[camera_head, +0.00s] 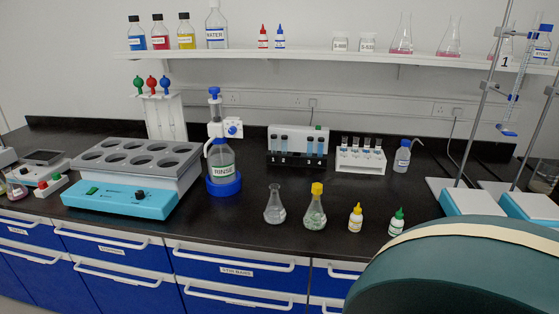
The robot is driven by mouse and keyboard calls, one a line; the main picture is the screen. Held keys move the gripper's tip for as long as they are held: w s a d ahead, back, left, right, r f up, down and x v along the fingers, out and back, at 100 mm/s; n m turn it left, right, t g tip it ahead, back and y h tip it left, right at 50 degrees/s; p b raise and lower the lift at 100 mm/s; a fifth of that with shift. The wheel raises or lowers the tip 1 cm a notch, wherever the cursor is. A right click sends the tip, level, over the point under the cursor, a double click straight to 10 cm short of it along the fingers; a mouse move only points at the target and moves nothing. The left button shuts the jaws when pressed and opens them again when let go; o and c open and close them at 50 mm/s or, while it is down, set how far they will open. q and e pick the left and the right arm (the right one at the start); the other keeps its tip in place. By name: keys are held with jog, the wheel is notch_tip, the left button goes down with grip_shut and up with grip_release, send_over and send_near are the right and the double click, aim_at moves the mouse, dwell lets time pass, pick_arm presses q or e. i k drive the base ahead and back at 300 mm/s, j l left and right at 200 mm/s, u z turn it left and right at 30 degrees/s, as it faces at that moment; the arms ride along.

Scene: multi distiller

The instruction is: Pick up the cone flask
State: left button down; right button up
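An open clear cone flask (274,208) stands upright near the front edge of the black bench, in the middle of the head view. It seems to hold a little pale or clear content. To its right stands a similar glass flask (315,214) with a yellow cap and greenish-white content. More cone flasks (402,36) (449,39) with some pink liquid stand on the wall shelf. Neither my left nor my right gripper is in view, and nothing touches the open cone flask.
A yellow-capped bottle (355,219) and green-capped bottle (396,225) stand to the right. A rinse bottle (222,160) in a blue base stands behind left, near a teal heating block (120,197). Tube racks (298,148) are behind. The lower right is blocked from view.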

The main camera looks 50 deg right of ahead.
aim_at(314, 219)
jog(key=z, duration=1.8)
